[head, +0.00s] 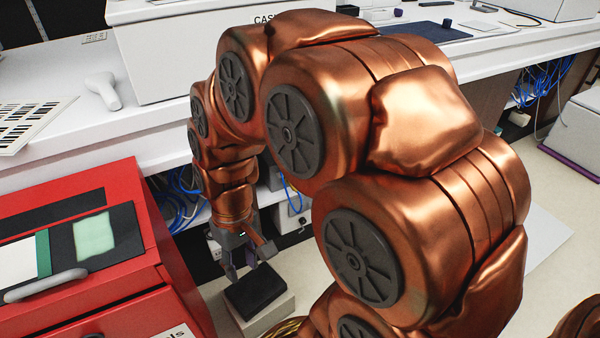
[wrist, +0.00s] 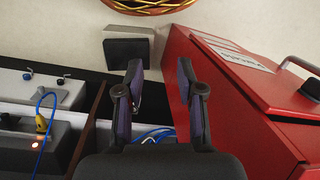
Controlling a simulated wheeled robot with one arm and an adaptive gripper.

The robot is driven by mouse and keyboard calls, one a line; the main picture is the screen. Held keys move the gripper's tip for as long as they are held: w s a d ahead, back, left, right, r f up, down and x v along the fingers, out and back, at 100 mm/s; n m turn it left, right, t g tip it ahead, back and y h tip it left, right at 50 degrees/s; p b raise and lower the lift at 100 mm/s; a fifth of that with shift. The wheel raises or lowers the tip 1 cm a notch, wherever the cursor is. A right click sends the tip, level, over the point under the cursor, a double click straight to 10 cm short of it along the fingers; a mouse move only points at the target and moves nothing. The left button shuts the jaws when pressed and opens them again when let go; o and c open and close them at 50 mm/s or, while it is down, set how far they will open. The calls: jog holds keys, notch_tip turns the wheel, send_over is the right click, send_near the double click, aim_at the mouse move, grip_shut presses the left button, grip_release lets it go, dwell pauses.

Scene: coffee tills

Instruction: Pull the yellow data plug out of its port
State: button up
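The yellow data plug (wrist: 42,124) shows at the left of the wrist view, with a blue cable (wrist: 47,96) looping from it. It sits at a grey box (wrist: 65,131), just above a small glowing orange light (wrist: 37,144). The port itself is too small to make out. My gripper (wrist: 160,70) is open and empty, with the plug well to the left of its fingers. In the head view my gripper (head: 248,258) hangs low in front of the counter, and I cannot pick out the yellow plug there.
A red cabinet (wrist: 215,85) stands close to the right of my gripper in the wrist view. A dark-topped box (wrist: 127,52) lies on the floor ahead. A pale box with knobs (wrist: 40,85) is at the left. Blue cables (wrist: 155,134) hang near the fingers. The white counter (head: 150,140) overhangs.

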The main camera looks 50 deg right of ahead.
jog(key=w+d+f+m+t+h+b, duration=0.1)
jog(key=w+d+f+t, duration=0.2)
jog(key=w+d, duration=0.65)
jog(key=w+d+f+m+t+b, duration=0.15)
jog(key=w+d+f, duration=0.35)
jog(key=d, duration=0.8)
jog(key=w+d+m+t+h, duration=0.1)
jog(key=d+h, duration=0.1)
jog(key=d, duration=0.9)
jog(key=shift+w+d+f+t, duration=0.2)
jog(key=shift+w+f+t, duration=0.15)
jog(key=shift+w+f, duration=0.1)
jog(key=shift+b+x, duration=1.35)
jog(key=shift+x, duration=2.55)
jog(key=shift+c, duration=0.3)
grip_shut()
jog(key=shift+s+a, duration=0.1)
jog(key=shift+s, duration=0.25)
jog(key=shift+s+a, duration=0.25)
jog(key=shift+s, duration=0.5)
jog(key=shift+s+a, duration=0.25)
jog(key=shift+s, duration=0.5)
jog(key=shift+s+a, duration=0.3)
jog(key=shift+s, duration=0.45)
